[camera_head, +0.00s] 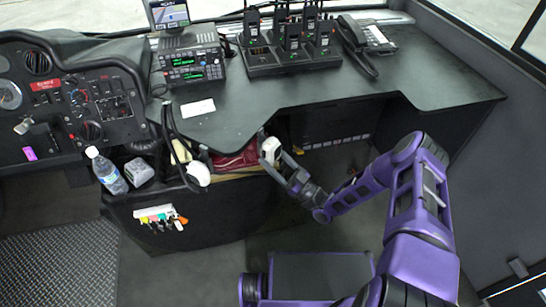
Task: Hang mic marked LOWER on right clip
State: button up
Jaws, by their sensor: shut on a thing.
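My gripper (277,161) is at the front edge of the desk, near the middle of the picture, and is shut on a small white thing (269,147). It looks like a hand mic, but no marking can be read on it. A second white, rounded thing (199,173), also mic-like, is to the left, below the desk edge beside dark looping cords (171,130). I cannot make out the right clip in this view.
Two stacked radios (194,68) with green displays stand on the desk (425,75). A charger rack (275,64) with several handheld radios and a desk phone (368,40) are behind.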

jog(key=o, duration=1.2)
jog(key=shift+o, duration=0.2)
jog(key=shift+f, duration=0.1)
